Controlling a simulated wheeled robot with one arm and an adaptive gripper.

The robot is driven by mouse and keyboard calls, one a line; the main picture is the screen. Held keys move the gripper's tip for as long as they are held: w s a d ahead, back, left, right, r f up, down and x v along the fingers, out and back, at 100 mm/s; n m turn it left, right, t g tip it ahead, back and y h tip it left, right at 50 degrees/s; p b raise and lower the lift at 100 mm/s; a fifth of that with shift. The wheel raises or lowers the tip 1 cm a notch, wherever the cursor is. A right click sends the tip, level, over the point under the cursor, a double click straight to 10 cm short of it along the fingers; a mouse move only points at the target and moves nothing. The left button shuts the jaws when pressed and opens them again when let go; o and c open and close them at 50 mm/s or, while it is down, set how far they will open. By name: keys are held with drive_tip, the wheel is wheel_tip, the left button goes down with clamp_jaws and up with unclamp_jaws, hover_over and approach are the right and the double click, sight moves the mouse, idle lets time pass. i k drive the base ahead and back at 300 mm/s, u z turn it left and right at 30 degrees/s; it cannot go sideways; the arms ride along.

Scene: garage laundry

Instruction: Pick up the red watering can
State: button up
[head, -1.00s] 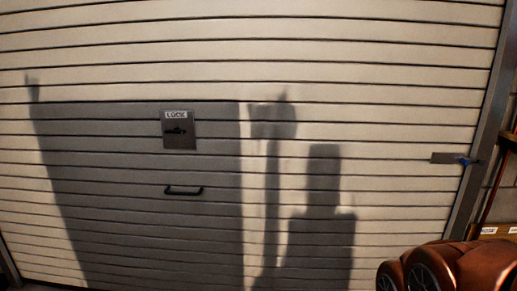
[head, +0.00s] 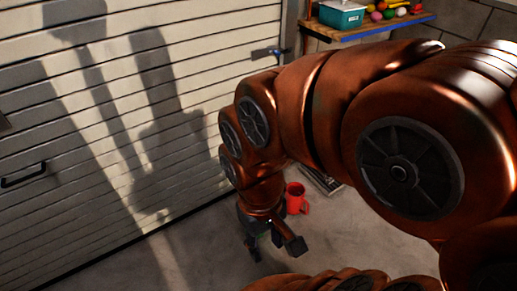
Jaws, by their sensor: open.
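The red watering can (head: 295,197) is in the head view, a small red vessel on the concrete floor near the foot of the garage door. Its left side is partly hidden behind my arm. My gripper (head: 272,254) hangs at the end of my copper-coloured arm, just left of and below the can in the picture. Its dark fingers are spread apart with nothing visible between them. I cannot tell the gap between the gripper and the can.
The pale slatted garage door (head: 150,120) fills the left. A wooden shelf (head: 375,28) at the upper right holds a teal box (head: 341,14) and several coloured balls. A flat dark item (head: 320,181) lies behind the can. The floor (head: 190,250) to the left is clear.

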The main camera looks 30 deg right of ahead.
sight(295, 192)
drive_tip(key=z, duration=1.4)
